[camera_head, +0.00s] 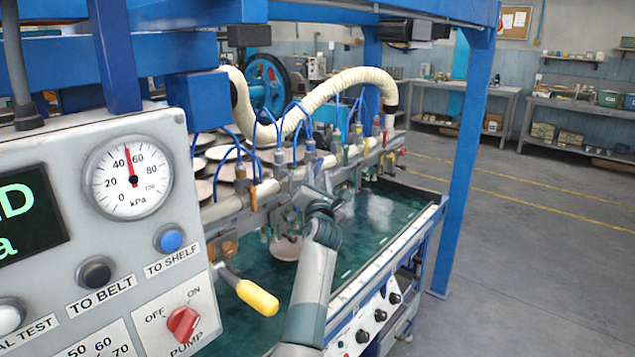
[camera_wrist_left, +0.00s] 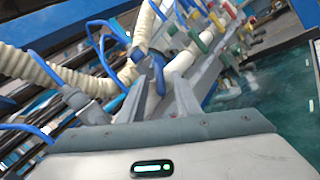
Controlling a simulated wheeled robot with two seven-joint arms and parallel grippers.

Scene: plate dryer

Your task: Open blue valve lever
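My left gripper (camera_head: 300,200) reaches in from below to the valve pipe (camera_head: 230,207) in the head view. In the left wrist view its two fingers (camera_wrist_left: 167,75) stand apart, with a gap between them. A blue valve lever (camera_wrist_left: 159,72) shows at the fingertips, by the gap. I cannot tell whether the fingers touch it. In the head view the gripper hides that part of the pipe, so I cannot make the lever out there. My right gripper is not in view.
A control panel (camera_head: 150,245) with a gauge (camera_head: 128,177) stands close at left. A yellow handle (camera_head: 257,298) sticks out below the pipe. A cream hose (camera_head: 320,97) arches behind, with thin blue tubes. A green tank (camera_head: 385,225) lies right. A blue post (camera_head: 465,160) bounds the frame.

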